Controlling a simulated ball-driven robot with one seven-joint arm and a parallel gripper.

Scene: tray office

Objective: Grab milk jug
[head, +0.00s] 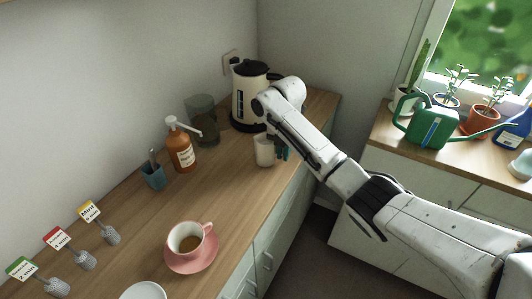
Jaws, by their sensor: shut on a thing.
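The milk jug (264,152), a small cream-white vessel, is upright near the front edge of the wooden counter. My gripper (281,149) is at its right side, with teal fingers partly visible beside the jug. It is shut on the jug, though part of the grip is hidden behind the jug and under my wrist. I cannot tell whether the jug's base touches the counter.
A kettle (249,97) stands behind the jug, with a dark glass container (201,117) and an amber pump bottle (180,151) to the left. A pink cup (187,240) on a saucer is nearer. A watering can (428,128) and potted plants occupy the right counter.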

